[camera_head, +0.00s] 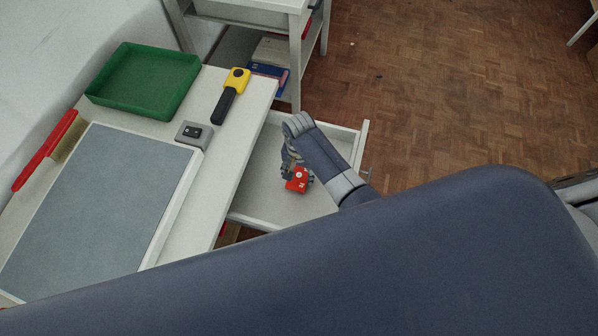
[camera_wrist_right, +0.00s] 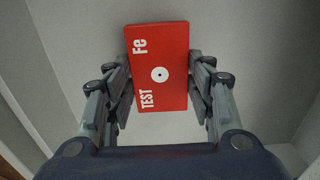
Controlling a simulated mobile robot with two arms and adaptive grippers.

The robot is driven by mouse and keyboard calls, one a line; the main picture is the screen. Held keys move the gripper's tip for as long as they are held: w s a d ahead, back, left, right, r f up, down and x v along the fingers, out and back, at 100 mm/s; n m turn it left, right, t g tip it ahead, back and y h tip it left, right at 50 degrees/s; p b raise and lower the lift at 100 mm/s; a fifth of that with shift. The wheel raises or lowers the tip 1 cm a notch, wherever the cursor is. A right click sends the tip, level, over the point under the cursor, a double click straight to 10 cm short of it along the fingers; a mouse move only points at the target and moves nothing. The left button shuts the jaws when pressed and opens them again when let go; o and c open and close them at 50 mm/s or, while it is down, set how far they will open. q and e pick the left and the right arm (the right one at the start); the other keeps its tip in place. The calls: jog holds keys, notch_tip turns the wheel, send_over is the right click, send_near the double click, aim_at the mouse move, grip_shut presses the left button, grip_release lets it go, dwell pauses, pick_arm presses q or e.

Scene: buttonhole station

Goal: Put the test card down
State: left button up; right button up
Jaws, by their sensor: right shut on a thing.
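The test card is a red card marked "TEST" and "Fe" with a white dot in its middle. It shows in the right wrist view (camera_wrist_right: 160,88) and, small, in the head view (camera_head: 298,181). My right gripper (camera_wrist_right: 160,80) is shut on the card, with a finger at each long side. In the head view my right gripper (camera_head: 296,172) is over the open drawer (camera_head: 262,185). I cannot tell whether the card touches the drawer floor. My left gripper is not in view.
The white table (camera_head: 228,150) beside the drawer holds a green tray (camera_head: 145,105), a yellow and black tool (camera_head: 231,92), a grey switch box (camera_head: 194,134), a red-handled brush (camera_head: 45,152) and a large grey mat (camera_head: 100,210). A white shelf unit (camera_head: 296,60) stands behind.

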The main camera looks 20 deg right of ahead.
aim_at(299, 174)
jog(key=shift+f, duration=0.55)
jog(key=shift+f, duration=0.15)
jog(key=o, duration=1.1)
notch_tip(299, 174, up, 12)
jog(key=shift+r, duration=0.2)
